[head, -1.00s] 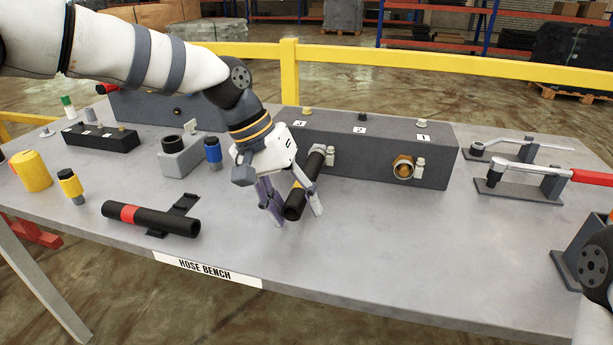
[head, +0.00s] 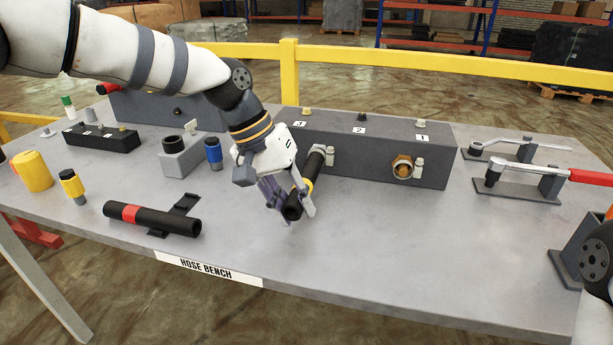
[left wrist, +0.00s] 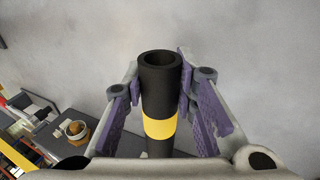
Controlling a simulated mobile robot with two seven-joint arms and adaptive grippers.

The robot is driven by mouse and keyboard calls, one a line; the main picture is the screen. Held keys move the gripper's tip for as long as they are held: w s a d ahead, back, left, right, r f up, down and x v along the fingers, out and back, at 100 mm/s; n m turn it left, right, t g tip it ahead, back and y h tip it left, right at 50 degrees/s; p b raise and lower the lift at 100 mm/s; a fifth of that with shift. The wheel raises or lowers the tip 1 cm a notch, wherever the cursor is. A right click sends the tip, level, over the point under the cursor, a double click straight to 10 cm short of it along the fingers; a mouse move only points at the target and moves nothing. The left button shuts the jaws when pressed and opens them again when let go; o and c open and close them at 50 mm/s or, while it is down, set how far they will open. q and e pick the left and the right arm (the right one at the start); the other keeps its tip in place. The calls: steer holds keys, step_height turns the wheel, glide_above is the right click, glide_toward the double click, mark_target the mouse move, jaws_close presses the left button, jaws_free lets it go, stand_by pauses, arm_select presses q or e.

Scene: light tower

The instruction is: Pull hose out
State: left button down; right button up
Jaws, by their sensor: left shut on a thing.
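The black hose (head: 294,207) with a yellow band runs from a port on the front of the dark grey box (head: 385,160) toward the bench's front. Its far end meets a metal fitting (head: 327,155) there; whether it is seated inside cannot be told. My left gripper (head: 290,203) is shut on the hose near its free end. In the left wrist view the hose (left wrist: 160,90) stands between the two purple-padded fingers, its open end showing above the yellow band. My right gripper is not in view; only part of my right arm shows at the right edge.
Another black hose with a red band (head: 160,219) lies on a stand at the front left. A blue-banded piece (head: 213,152), a grey block (head: 181,158) and a yellow cup (head: 33,172) stand left. Two levers (head: 530,175) stand right. The bench's front middle is clear.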

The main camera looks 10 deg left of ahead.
arm_select(q)
steer(key=shift+s, duration=0.2)
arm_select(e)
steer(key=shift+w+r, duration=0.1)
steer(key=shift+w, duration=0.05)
arm_select(q)
steer(key=shift+s+r+p, duration=0.2)
steer(key=shift+s+p, duration=0.45)
steer(key=shift+s, duration=0.3)
steer(key=shift+s+f, duration=0.15)
steer(key=shift+s, duration=0.5)
steer(key=shift+s+a, duration=0.1)
steer(key=shift+s, duration=1.25)
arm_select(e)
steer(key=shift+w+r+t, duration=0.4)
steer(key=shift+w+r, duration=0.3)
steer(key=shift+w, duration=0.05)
